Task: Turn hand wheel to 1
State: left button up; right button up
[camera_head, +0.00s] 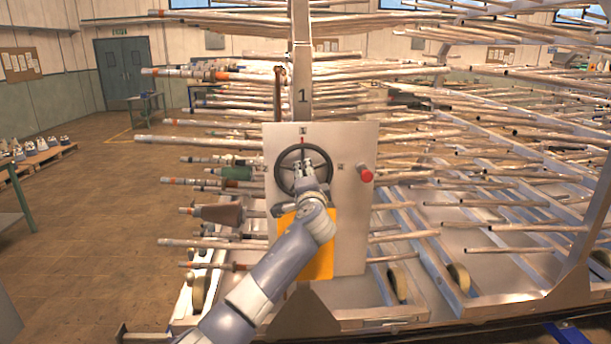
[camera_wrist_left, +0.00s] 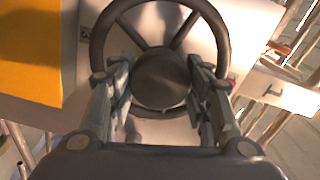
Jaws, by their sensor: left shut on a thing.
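A dark round hand wheel (camera_head: 278,172) with spokes is mounted on a pale panel (camera_head: 350,220). A small red mark shows at the top of the wheel, just under a small dark label (camera_head: 303,130) that is hard to read. Another small label (camera_head: 340,166) is right of the wheel. My left gripper (camera_head: 303,166) is at the wheel's middle and covers part of it. In the left wrist view the fingers (camera_wrist_left: 162,88) lie on both sides of the wheel's round hub (camera_wrist_left: 162,78), shut on the wheel. My right gripper is not in view.
A red knob (camera_head: 366,175) sticks out right of the wheel. An orange plate (camera_head: 322,260) is on the panel's lower part, behind my left arm. Many metal rods stick out around the panel on a large frame. The floor at left (camera_head: 100,220) is mostly clear.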

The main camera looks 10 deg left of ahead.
pick_arm(q)
jog(key=shift+r+m, duration=0.15)
jog(key=shift+m, duration=0.25)
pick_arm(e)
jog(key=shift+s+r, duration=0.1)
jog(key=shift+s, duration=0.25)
pick_arm(q)
jog(key=o, duration=1.5)
jog(key=shift+o, duration=0.2)
jog(key=shift+w+d, duration=0.1)
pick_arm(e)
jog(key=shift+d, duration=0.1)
pick_arm(q)
jog(key=v, duration=1.2)
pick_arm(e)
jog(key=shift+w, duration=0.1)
